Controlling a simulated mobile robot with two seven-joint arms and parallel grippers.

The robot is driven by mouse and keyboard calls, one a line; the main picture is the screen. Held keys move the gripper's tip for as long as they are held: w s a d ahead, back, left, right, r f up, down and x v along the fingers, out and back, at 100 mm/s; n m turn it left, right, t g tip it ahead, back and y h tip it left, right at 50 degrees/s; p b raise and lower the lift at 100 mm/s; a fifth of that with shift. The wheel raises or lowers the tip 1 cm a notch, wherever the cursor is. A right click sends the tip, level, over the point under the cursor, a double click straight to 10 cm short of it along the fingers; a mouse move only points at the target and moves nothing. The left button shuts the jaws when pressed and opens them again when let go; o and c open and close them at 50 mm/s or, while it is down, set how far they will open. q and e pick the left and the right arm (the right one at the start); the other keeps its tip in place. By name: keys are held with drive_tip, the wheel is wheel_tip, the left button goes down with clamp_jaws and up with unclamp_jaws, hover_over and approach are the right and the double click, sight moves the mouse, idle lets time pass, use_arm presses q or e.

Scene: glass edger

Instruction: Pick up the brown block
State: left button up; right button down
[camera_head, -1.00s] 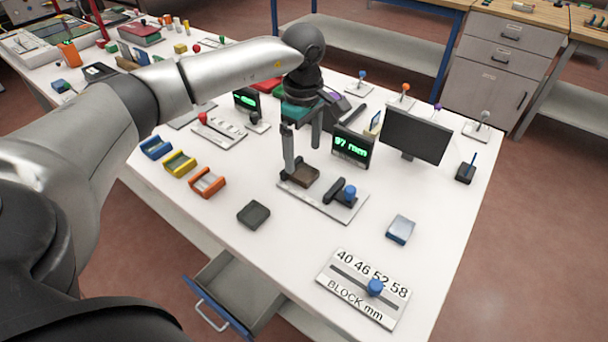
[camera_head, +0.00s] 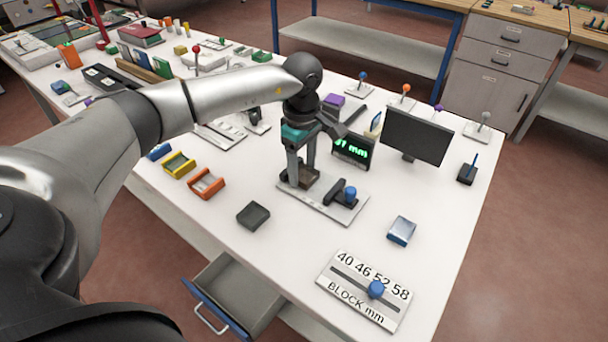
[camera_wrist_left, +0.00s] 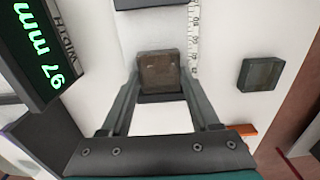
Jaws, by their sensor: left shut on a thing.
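The brown block (camera_head: 305,179) sits on the grey measuring plate (camera_head: 318,206), at its left end, partly hidden by my fingers in the head view. It also shows in the left wrist view (camera_wrist_left: 159,72), flat-topped, between the two fingertips. My left gripper (camera_head: 302,176) points down from above and is shut on the block; its fingers (camera_wrist_left: 161,80) stand on either side of it. The block appears to be still at plate level. My right gripper is not in view.
A black slider with a blue knob (camera_head: 350,192) is on the plate's right end. A green-lit display (camera_head: 352,150) and a monitor (camera_head: 415,136) stand behind. A dark block (camera_head: 253,215) lies in front. An open drawer (camera_head: 238,292) juts out below the table.

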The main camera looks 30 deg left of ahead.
use_arm(q)
drive_tip(key=c, duration=0.7)
